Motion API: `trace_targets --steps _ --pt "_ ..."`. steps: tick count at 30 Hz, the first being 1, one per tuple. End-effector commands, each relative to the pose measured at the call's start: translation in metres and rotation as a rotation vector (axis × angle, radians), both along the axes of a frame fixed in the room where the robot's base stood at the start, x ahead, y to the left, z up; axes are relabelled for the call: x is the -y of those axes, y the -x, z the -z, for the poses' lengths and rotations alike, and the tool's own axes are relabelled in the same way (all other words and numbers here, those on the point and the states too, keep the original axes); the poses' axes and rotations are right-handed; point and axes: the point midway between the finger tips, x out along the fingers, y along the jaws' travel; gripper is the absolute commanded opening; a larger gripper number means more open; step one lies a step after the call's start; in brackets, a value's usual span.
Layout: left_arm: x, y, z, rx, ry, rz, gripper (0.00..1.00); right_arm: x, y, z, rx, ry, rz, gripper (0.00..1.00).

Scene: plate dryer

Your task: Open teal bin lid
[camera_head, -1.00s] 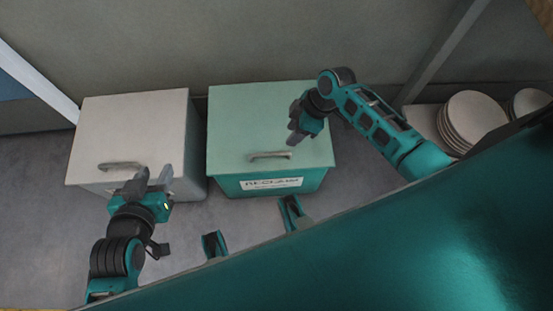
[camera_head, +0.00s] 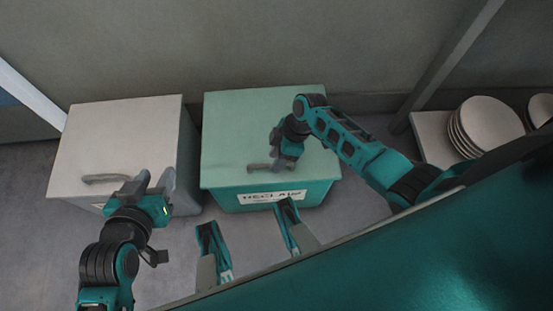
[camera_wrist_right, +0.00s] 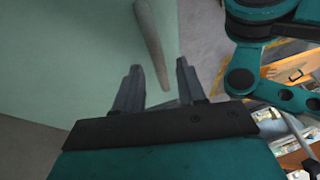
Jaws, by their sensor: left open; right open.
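The teal bin (camera_head: 310,193) stands on the floor in the middle of the head view, with a label reading RECLAIM on its front. Its pale green lid (camera_head: 235,125) is shut. The lid's grey bar handle (camera_head: 259,168) lies near the front edge. My right gripper (camera_head: 284,163) is over the handle's right part and hides some of it. In the right wrist view the handle (camera_wrist_right: 152,42) runs toward the gap between the open fingers (camera_wrist_right: 159,72); no grip on it shows. My left gripper (camera_head: 154,183) is open and empty, in front of the pale bin.
A pale grey bin (camera_head: 125,140) with its own handle (camera_head: 106,178) stands to the left. A stack of plates (camera_head: 488,122) is at the right. A wall (camera_head: 270,40) is behind the bins, and a slanted post (camera_head: 445,65) stands to the right.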

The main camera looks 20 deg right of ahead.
Motion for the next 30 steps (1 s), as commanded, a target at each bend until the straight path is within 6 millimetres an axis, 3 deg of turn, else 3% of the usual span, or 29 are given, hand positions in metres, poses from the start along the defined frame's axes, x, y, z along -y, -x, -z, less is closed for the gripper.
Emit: trace_targets --steps 11,23,30 --pt "0.0022 0.0 0.0008 -0.002 0.003 0.004 0.43 -0.002 0.0003 0.0043 0.0 0.001 0.0 0.39" --pt "-0.0014 -0.0007 0.0011 0.001 -0.003 0.0 0.43 -0.0018 0.0005 0.0042 0.0 0.001 0.0 0.01" --pt "-0.0018 -0.0003 0.0017 0.0 -0.004 -0.001 0.43 -0.0017 0.0005 0.0043 0.0 0.001 0.0 0.0"
